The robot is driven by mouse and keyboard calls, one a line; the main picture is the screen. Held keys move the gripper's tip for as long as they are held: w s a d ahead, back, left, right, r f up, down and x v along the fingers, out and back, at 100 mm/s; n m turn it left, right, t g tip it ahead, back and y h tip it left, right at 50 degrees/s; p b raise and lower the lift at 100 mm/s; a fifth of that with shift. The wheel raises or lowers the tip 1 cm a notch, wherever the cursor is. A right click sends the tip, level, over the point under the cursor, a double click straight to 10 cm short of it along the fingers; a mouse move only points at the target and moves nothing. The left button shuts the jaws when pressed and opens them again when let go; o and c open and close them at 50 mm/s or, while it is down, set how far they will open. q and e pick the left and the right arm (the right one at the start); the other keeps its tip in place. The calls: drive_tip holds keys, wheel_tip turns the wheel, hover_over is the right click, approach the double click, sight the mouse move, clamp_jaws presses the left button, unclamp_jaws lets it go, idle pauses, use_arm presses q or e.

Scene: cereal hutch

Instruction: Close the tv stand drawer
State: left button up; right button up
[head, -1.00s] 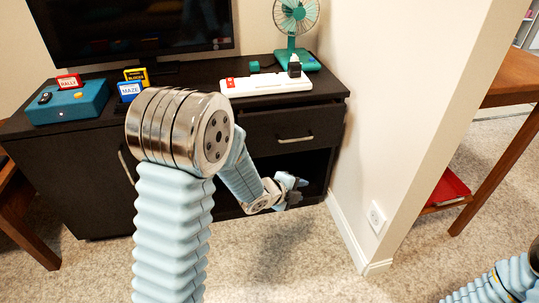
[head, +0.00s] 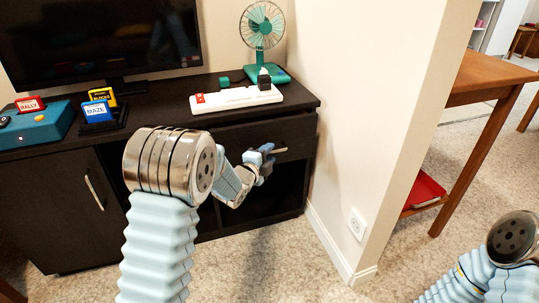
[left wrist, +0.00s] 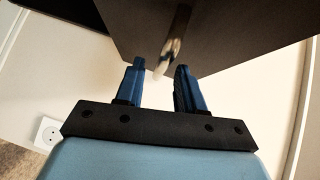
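The dark tv stand (head: 60,195) stands against the wall. Its drawer (head: 235,137) is at the upper right, above an open shelf space, with a pale bar handle (head: 278,151). How far the drawer stands out is hard to tell in the head view. My left gripper (head: 267,163) is at the drawer front, beside the handle. In the left wrist view its two blue fingers (left wrist: 157,85) are apart, with the handle (left wrist: 172,50) just beyond and between the tips. Nothing shows gripped. My right arm shows at the lower right of the head view; its gripper is out of view.
On the tv stand top are a television (head: 100,40), a green fan (head: 263,35), a white power strip (head: 238,99), a teal box (head: 35,130) and game cartridges. A white wall corner (head: 370,150) stands right of the stand. A wooden table (head: 490,75) is beyond it.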

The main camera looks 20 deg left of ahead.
use_arm(q)
drive_tip(key=shift+w+d+f, duration=0.1)
drive_tip(key=shift+w+d, duration=0.05)
drive_tip(key=shift+w, duration=0.45)
clamp_jaws()
